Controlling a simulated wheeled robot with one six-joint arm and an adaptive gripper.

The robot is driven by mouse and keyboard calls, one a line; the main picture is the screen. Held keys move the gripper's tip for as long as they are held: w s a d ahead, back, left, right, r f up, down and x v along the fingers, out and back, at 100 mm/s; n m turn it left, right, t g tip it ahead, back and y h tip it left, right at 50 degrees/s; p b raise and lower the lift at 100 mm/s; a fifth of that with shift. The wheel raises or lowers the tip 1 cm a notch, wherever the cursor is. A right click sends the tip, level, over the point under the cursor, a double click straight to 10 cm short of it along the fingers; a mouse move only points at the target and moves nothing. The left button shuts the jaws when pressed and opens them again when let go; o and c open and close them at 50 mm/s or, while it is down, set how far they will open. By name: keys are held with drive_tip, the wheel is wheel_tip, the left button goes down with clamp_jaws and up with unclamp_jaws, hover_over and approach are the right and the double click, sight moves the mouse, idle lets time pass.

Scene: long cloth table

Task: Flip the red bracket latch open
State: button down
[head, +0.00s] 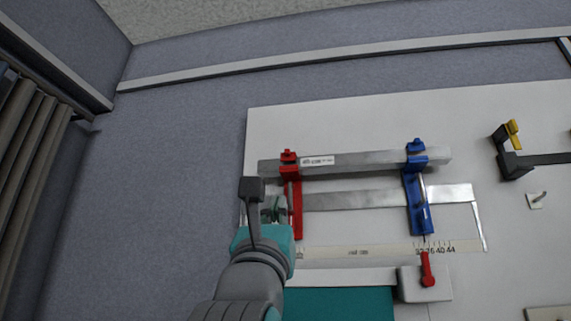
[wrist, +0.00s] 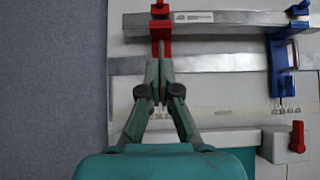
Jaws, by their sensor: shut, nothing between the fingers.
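The red bracket latch (head: 291,190) hangs at the left end of a grey metal bar on the white board. It also shows in the wrist view (wrist: 160,35), upright across the bar. My gripper (wrist: 159,62) is shut and empty. Its fingertips lie over the lower part of the red latch in the wrist view and hide it there. In the head view my gripper (head: 275,208) is just left of the latch's lower part. I cannot tell whether the fingers touch the latch.
A blue bracket (head: 416,190) holds the bar's right part. Below it a red knob (head: 427,270) sits on a white block. A ruler strip (head: 360,252) runs below the bars. A black and yellow clamp (head: 512,150) is at the right. The grey wall left of the board is bare.

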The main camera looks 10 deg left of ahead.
sight(287, 157)
drive_tip(key=x, duration=0.9)
drive_tip(key=shift+w+r, duration=0.15)
drive_tip(key=shift+w, duration=0.05)
wheel_tip(287, 157, up, 2)
drive_tip(key=shift+w+r, duration=0.1)
drive_tip(key=shift+r, duration=1)
